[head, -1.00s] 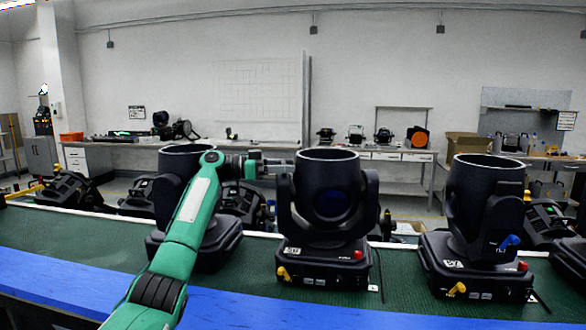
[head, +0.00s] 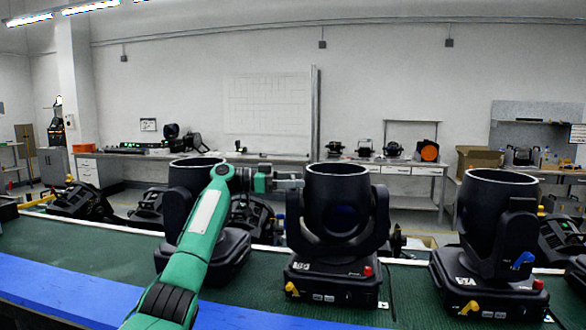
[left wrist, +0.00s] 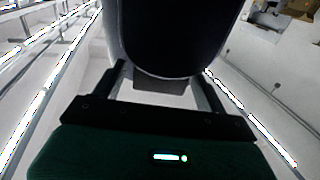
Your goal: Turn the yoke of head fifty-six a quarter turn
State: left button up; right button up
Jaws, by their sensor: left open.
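A black moving head (head: 337,205) stands upright in its yoke (head: 381,212) on a base (head: 333,283) in the middle of the head view. The base has a small white label that looks like 56, a yellow lever and a red knob. My left gripper (head: 290,184) is at the left side of this head, near its upper rim. In the left wrist view, my left gripper (left wrist: 163,72) is open, with a dark rounded body (left wrist: 170,35) ahead of and between its fingers. I cannot tell whether they touch. My right gripper is not in view.
Another moving head (head: 492,210) stands to the right, and one (head: 190,180) stands partly behind my left arm. They are on a green bench mat (head: 95,255) with a blue front strip (head: 60,292). More fixtures (head: 85,200) lie behind.

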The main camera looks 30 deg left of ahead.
pick_arm(q)
notch_tip(320, 180, up, 9)
jog(key=shift+r, duration=0.2)
notch_tip(320, 180, up, 10)
jog(key=p, duration=0.1)
jog(key=shift+r, duration=0.25)
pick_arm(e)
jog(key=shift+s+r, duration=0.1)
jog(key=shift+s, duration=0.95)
